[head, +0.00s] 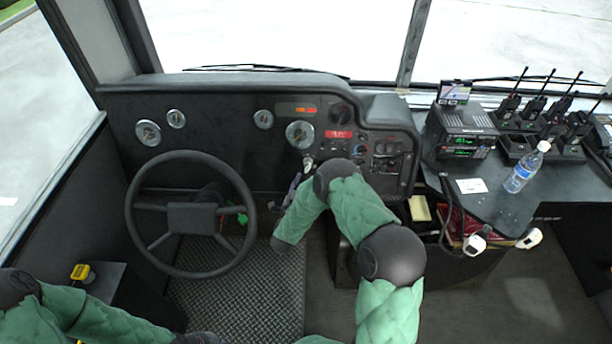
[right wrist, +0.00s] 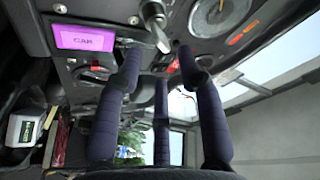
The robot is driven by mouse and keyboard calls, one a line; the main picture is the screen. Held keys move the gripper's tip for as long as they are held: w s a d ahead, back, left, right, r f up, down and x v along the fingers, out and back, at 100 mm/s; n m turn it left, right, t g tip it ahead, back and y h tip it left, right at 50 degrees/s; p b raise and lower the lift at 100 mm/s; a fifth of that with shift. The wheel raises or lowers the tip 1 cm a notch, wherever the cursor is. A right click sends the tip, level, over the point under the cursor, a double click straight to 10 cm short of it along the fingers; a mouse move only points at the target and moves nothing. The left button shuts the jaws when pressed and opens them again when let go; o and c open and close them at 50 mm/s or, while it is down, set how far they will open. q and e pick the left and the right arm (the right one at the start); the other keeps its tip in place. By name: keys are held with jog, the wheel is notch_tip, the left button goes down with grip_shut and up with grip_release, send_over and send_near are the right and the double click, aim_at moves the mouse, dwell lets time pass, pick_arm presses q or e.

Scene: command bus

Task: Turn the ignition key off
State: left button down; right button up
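The ignition key (right wrist: 156,28) is a silver key in the dashboard, at the top of the right wrist view. In the head view a small pale shape at the same place, below the large gauge, is probably the key (head: 308,162). My right gripper (right wrist: 161,58) is open, its dark blue fingers spread apart. The key is just beyond the fingertips, roughly between the two outer ones; I cannot tell if they touch. In the head view the right gripper (head: 292,190) is small and partly hidden by my arm. My left arm is at the lower left, with no fingers visible.
The steering wheel (head: 190,215) stands left of my right gripper. The dashboard (head: 235,150) carries gauges and switches. A side desk (head: 495,200) at the right holds a radio (head: 462,135), a water bottle (head: 525,168) and several handsets.

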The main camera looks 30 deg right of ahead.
jog(key=shift+b+x, duration=0.45)
jog(key=shift+x, duration=1.9)
grip_shut()
